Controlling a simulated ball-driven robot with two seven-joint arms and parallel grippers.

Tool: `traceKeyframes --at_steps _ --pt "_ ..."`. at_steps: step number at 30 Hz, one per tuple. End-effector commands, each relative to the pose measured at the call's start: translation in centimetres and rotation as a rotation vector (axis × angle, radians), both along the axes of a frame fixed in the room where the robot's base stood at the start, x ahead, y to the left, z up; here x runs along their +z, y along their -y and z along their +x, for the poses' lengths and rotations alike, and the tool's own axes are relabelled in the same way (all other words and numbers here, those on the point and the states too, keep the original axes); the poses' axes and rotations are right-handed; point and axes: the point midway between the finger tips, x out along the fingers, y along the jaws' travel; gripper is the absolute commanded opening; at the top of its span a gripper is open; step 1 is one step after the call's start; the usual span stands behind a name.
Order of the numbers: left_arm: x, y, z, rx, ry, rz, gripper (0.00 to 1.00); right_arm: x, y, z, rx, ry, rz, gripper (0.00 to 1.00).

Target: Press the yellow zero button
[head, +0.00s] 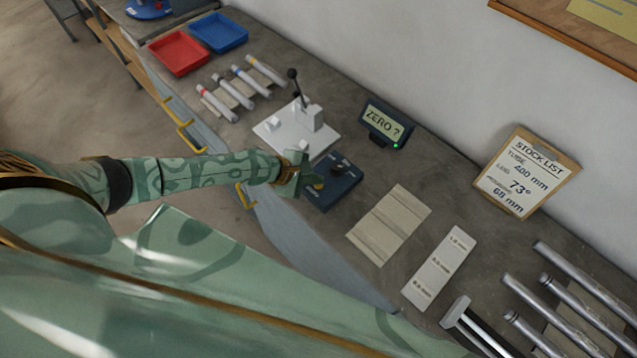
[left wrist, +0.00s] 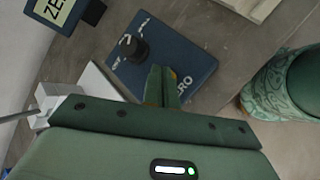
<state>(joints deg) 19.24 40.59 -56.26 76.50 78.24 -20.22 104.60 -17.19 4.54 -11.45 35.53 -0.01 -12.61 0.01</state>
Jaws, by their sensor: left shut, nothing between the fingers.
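The dark blue control box (head: 340,190) lies flat on the bench, with a black knob and white lettering. In the left wrist view the box (left wrist: 200,62) shows a black knob (left wrist: 134,48) and part of the word ZERO. A yellow spot, likely the zero button (head: 318,186), shows at the box's left side beside my left gripper (head: 300,182). In the left wrist view the shut, empty fingers (left wrist: 163,82) reach over the box next to the lettering and hide most of the button. I cannot tell whether they touch it. My right gripper is out of view.
A small display (head: 385,122) reads "ZERO ?" and has a green light. Marked tubes (head: 240,85), a red tray (head: 180,54) and a blue tray (head: 219,33) lie farther left. Metal tubes (head: 560,300) lie right.

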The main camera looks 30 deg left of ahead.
Motion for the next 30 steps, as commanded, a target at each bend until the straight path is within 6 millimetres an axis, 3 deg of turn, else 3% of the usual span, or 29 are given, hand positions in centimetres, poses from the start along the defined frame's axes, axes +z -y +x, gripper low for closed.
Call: traceKeyframes --at_steps 23,30 --pt "-0.6 0.0 0.0 -0.001 -0.001 0.0 0.0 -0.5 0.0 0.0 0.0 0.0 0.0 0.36" --pt "0.2 0.0 0.0 0.0 -0.001 0.001 0.0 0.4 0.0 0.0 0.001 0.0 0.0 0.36"
